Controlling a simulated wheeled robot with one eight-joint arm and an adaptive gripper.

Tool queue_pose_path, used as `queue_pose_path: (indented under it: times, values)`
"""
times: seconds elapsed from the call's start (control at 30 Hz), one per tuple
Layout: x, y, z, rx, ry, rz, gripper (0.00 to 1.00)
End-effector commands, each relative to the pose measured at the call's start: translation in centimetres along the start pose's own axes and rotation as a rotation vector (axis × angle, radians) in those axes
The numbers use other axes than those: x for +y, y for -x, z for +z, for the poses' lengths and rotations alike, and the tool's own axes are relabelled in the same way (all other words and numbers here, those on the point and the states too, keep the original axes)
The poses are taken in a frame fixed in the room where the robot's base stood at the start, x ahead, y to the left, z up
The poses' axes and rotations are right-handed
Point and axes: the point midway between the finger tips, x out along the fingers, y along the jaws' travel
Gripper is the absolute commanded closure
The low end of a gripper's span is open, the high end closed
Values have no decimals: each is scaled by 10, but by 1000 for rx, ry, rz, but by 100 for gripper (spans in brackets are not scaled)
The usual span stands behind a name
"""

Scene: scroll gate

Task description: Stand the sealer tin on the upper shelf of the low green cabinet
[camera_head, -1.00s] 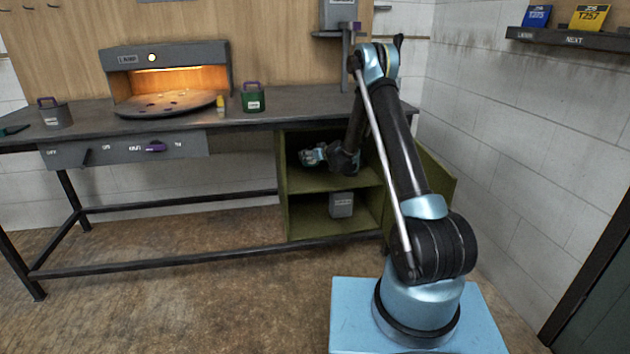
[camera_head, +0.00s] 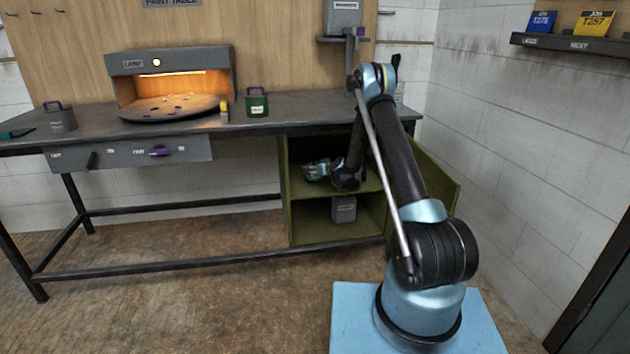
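The low green cabinet (camera_head: 287,215) stands under the right end of the bench, open at the front, with an upper shelf (camera_head: 365,187) and a lower compartment. My gripper (camera_head: 312,172) is inside the upper compartment, close above the shelf and pointing left. It is small and dark there, and I cannot tell whether its fingers are open or hold anything. A grey labelled tin (camera_head: 344,209) stands upright in the lower compartment. Tin labels are too small to read surely, so I cannot tell which is the sealer tin.
On the bench are a grey tin (camera_head: 61,118) and a green tin (camera_head: 256,102), both with purple handles, and a lit lamp hood (camera_head: 215,60) over a turntable (camera_head: 160,117). Another grey tin (camera_head: 342,17) sits on a high bracket. The cabinet door (camera_head: 437,180) is open at right.

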Motion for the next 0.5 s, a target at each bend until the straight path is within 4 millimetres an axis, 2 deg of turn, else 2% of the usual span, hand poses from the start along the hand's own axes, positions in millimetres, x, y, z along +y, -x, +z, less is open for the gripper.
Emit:
queue_pose_path:
  times: [0.17, 0.5]
  values:
    - [0, -3, 8, 0, 0, 0, 59]
    - [0, -17, 40, 0, 0, 0, 59]
